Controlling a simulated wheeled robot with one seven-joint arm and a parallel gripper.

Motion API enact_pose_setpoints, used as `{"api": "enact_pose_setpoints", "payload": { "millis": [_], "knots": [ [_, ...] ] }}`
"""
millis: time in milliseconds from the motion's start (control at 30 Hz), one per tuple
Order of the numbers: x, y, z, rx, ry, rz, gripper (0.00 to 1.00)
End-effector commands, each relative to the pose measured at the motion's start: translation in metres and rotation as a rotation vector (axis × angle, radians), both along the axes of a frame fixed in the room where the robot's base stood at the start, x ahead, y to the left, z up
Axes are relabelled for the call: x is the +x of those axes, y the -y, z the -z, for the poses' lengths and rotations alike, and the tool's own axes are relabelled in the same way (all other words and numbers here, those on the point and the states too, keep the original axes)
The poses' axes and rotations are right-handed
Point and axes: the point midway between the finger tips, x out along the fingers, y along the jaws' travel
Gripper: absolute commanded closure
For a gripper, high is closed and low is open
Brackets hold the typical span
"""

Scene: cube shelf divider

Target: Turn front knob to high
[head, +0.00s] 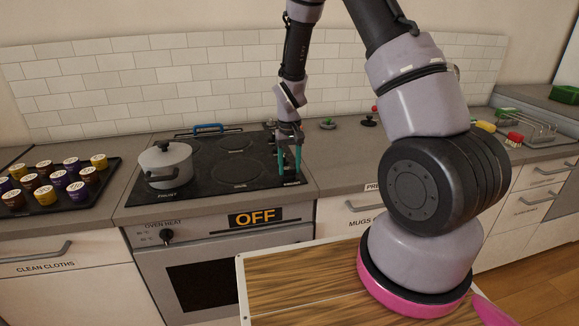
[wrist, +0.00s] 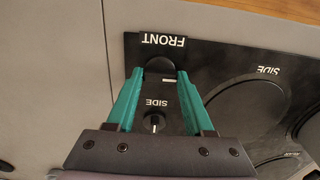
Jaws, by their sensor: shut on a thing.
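The front knob (wrist: 160,64) is dark and sits below the white FRONT label (wrist: 163,40) in the wrist view. My gripper (wrist: 160,74), with teal fingers, is shut on this knob, one finger on each side.
A side knob (wrist: 153,122) with a white pointer lies between my fingers' bases in the wrist view. A lidded pot (head: 166,165) stands on the stove's left. A tray of cups (head: 50,200) is at far left. The oven heat knob (head: 166,236) is below.

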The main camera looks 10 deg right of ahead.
Motion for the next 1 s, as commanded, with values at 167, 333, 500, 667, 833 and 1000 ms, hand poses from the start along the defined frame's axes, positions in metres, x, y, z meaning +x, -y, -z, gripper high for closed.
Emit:
{"api": "enact_pose_setpoints", "payload": {
  "millis": [167,333,500,667,833,1000],
  "knots": [
    [0.0009,-0.0001,-0.0008,0.000,0.002,0.099,1.00],
    [0.0009,-0.0001,-0.0007,0.000,0.002,0.161,1.00],
    [0.0010,0.0000,-0.0007,0.000,0.002,0.190,1.00],
    [0.0010,0.0001,-0.0007,0.001,0.002,0.199,1.00],
    [0.0010,0.0001,-0.0007,0.001,0.002,0.199,1.00],
    [0.0009,0.0001,-0.0007,0.001,0.002,0.199,0.25]
  ]
}}
